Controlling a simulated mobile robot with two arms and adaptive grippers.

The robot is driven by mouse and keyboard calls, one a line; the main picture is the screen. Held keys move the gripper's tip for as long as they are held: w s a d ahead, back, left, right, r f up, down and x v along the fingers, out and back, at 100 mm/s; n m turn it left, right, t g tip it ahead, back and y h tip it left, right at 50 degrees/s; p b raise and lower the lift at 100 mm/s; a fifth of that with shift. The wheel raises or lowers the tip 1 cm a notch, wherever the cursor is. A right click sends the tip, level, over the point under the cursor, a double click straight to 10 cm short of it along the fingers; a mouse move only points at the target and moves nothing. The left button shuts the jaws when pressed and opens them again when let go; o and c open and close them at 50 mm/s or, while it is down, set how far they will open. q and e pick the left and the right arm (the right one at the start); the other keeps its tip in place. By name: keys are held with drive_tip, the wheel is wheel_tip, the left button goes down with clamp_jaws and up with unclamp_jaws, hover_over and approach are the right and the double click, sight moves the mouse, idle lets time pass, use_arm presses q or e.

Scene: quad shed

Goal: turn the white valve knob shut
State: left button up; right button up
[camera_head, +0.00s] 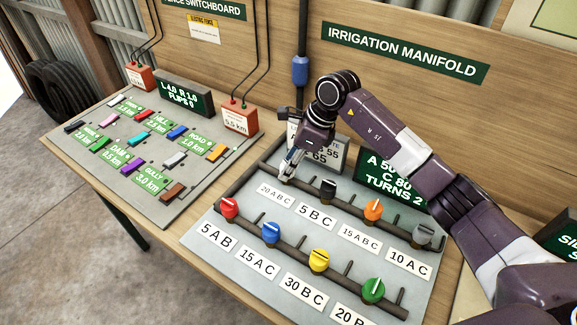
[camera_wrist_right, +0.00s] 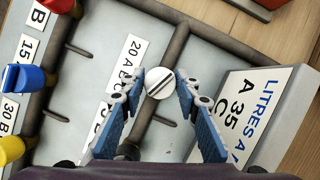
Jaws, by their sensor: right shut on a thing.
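The white valve knob (camera_wrist_right: 158,88) is in the middle of the right wrist view, round, with a dark line running diagonally across its face. It sits on a dark pipe beside the "20 ABC" label (camera_wrist_right: 124,72). My right gripper (camera_wrist_right: 160,84) has a finger on each side of the knob and is shut on it. In the head view my right gripper (camera_head: 289,165) points down at the back left of the manifold board (camera_head: 215,240), mostly hiding the knob. My left gripper is not in view.
Red (camera_head: 229,207), blue (camera_head: 271,232), yellow (camera_head: 319,260) and green (camera_head: 373,289) knobs line the front pipe. Black (camera_head: 328,188), orange (camera_head: 373,208) and grey (camera_head: 424,233) knobs share the back pipe. A litres sign (camera_wrist_right: 255,115) stands close behind my right gripper.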

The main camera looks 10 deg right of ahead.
drive_tip(key=m+t+b, duration=0.1)
drive_tip(key=m, duration=0.2)
drive_tip(key=shift+m+h, duration=0.4)
drive_tip(key=m+t+b, duration=0.1)
drive_tip(key=m, duration=0.1)
drive_tip(key=shift+a+m+h+b, duration=0.1)
drive_tip(key=shift+m+h+b, duration=0.2)
drive_tip(key=shift+h, duration=0.1)
drive_tip(key=m+b, duration=0.1)
drive_tip(key=m, duration=0.1)
drive_tip(key=m+h+b, duration=0.1)
drive_tip(key=m, duration=0.1)
drive_tip(key=shift+t+h+b, duration=0.3)
drive_tip(key=shift+m+h+b, duration=0.5)
drive_tip(key=shift+m+b, duration=0.15)
drive_tip(key=shift+m, duration=0.65)
drive_tip(key=shift+r, duration=0.1)
drive_tip(key=o, duration=1.2)
drive_tip(key=shift+s, duration=0.1)
drive_tip(key=shift+c, duration=0.2)
drive_tip(key=v, duration=1.2)
drive_tip(key=shift+s+a, duration=0.1)
